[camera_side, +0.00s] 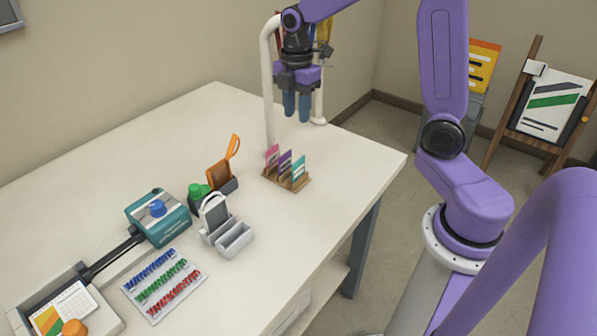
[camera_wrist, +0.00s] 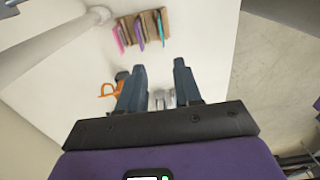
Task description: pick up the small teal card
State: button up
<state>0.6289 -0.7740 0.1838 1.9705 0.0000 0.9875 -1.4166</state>
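The small teal card (camera_side: 299,167) stands upright in a slotted wooden holder (camera_side: 300,185), at the right end beside a purple card (camera_side: 285,161) and a pink card (camera_side: 272,154). In the wrist view the teal card (camera_wrist: 160,27) is at the top, at the right end of the row in the wooden holder (camera_wrist: 150,42). My gripper (camera_side: 297,115) is above the table near its far corner, higher than the holder and apart from it. In the wrist view its two dark blue fingers (camera_wrist: 160,68) are spread with nothing between them.
An orange-handled tool stands in a dark holder (camera_side: 228,186) left of the cards. A green-capped item (camera_side: 198,192), a grey stand (camera_side: 214,215) and a teal device (camera_side: 158,217) sit farther left. A white curved post (camera_side: 267,90) rises behind the cards. The table right of the holder is clear.

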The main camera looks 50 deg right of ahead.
aim_at(299, 160)
jog(key=f, duration=1.2)
jog(key=shift+w+d+f, duration=0.1)
jog(key=shift+d, duration=0.1)
jog(key=f, duration=0.3)
jog(key=shift+s+a+f, duration=0.1)
jog(key=shift+s+f, duration=0.2)
jog(key=shift+f, duration=0.8)
grip_shut()
